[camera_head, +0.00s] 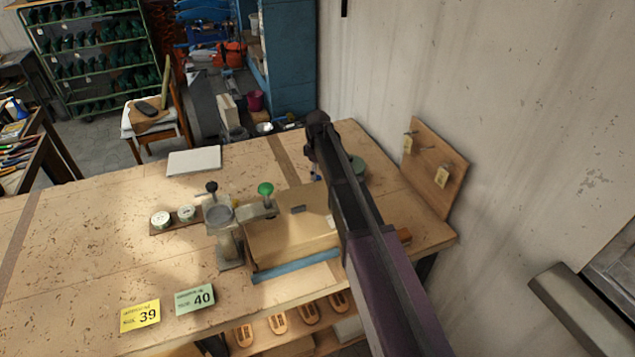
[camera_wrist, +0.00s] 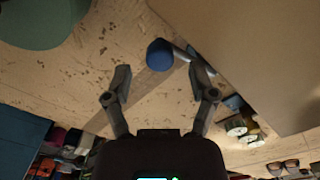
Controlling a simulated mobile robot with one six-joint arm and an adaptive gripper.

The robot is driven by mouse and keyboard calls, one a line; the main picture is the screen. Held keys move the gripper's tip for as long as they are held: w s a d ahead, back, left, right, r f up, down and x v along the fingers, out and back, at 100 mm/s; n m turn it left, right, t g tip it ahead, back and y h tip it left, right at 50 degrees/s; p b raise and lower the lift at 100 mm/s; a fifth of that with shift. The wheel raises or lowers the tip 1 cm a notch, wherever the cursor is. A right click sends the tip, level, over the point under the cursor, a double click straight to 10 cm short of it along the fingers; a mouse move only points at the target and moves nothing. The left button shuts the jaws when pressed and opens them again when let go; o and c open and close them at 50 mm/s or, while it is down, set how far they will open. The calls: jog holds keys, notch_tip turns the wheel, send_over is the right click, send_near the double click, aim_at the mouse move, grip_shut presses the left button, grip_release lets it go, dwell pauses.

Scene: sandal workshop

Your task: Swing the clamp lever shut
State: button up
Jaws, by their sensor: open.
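In the wrist view my gripper (camera_wrist: 160,78) is open, its two fingers spread and nothing between the pads. A blue knob (camera_wrist: 159,52) on a short metal rod (camera_wrist: 183,54) lies just beyond the fingertips, a little off the right finger. I cannot tell if they touch. In the head view a metal clamp-like fixture (camera_head: 228,240) stands on the bench, with a green knob (camera_head: 265,189) and a black knob (camera_head: 212,187). A small blue bit (camera_head: 315,174) shows beside my arm. My arm hides the gripper there. Which knob belongs to the clamp lever is unclear.
A tan block (camera_head: 290,240) sits on the workbench (camera_head: 90,240) beside the fixture; a blue strip (camera_head: 297,267) lies along its front. A green round object (camera_head: 357,166) and an upright wooden board (camera_head: 430,170) stand right. Yellow (camera_head: 140,316) and green (camera_head: 194,298) size cards lie in front.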

jog(key=shift+f+b, duration=1)
jog(key=shift+f, duration=0.25)
jog(key=shift+c, duration=0.2)
grip_shut()
